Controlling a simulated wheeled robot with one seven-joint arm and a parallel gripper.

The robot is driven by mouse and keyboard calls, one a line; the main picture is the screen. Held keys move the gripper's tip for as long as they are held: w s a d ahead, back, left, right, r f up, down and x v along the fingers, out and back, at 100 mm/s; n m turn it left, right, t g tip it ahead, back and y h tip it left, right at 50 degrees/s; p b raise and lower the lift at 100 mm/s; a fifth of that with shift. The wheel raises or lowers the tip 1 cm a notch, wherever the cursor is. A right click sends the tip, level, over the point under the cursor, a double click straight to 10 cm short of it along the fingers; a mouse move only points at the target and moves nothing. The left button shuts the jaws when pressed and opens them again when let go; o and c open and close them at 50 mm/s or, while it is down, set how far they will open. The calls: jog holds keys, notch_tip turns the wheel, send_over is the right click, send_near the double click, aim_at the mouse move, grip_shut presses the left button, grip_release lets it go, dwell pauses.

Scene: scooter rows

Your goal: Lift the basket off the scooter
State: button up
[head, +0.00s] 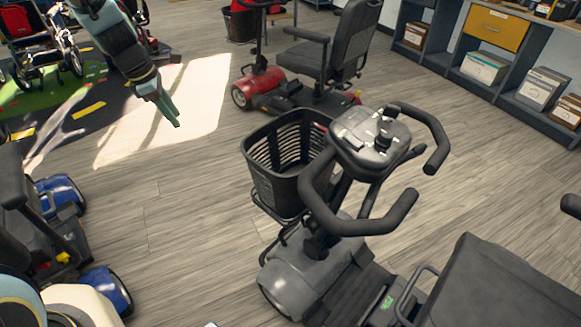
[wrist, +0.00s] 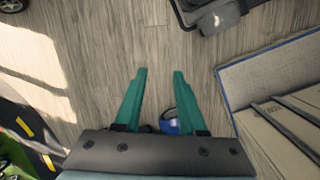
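A black slatted basket (head: 285,165) hangs on the front of a grey scooter (head: 310,275), below its handlebars and console (head: 372,138) in the head view. It looks empty inside. My gripper (head: 173,112) is in the air to the upper left of the basket, well apart from it. In the wrist view my gripper's two green fingers (wrist: 158,72) are spread apart with only floor between their tips, so it is open and empty. The basket cannot be made out clearly in the wrist view.
A red scooter (head: 262,88) stands behind the basket. Blue scooters (head: 62,192) stand at the left. Shelves with boxes (head: 485,68) line the right wall. Wooden floor (head: 180,215) between the basket and the blue scooters is clear.

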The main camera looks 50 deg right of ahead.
jog(key=s+d+f+n, duration=0.2)
jog(key=d, duration=0.4)
jog(key=s+d+f+n, duration=0.2)
jog(key=d, duration=0.5)
jog(key=n+g+h, duration=0.1)
jog(key=n, duration=0.1)
send_near(272, 138)
jog(key=f+p, duration=0.1)
jog(key=d+f, duration=0.1)
jog(key=f, duration=0.1)
jog(key=shift+d+f+n+p, duration=0.1)
jog(key=shift+d+n+p, duration=0.05)
jog(key=shift+n+p, duration=0.2)
jog(key=shift+d+p+x, duration=0.15)
jog(key=shift+p+x, duration=0.4)
jog(key=shift+x, duration=0.6)
jog(key=shift+d+p+x, duration=0.15)
jog(key=shift+p+x, duration=0.4)
jog(key=shift+x, duration=0.65)
jog(key=shift+s+d+f, duration=0.1)
jog(key=shift+d+f, duration=0.1)
jog(key=shift+f, duration=0.3)
jog(key=shift+f, duration=0.25)
grip_shut()
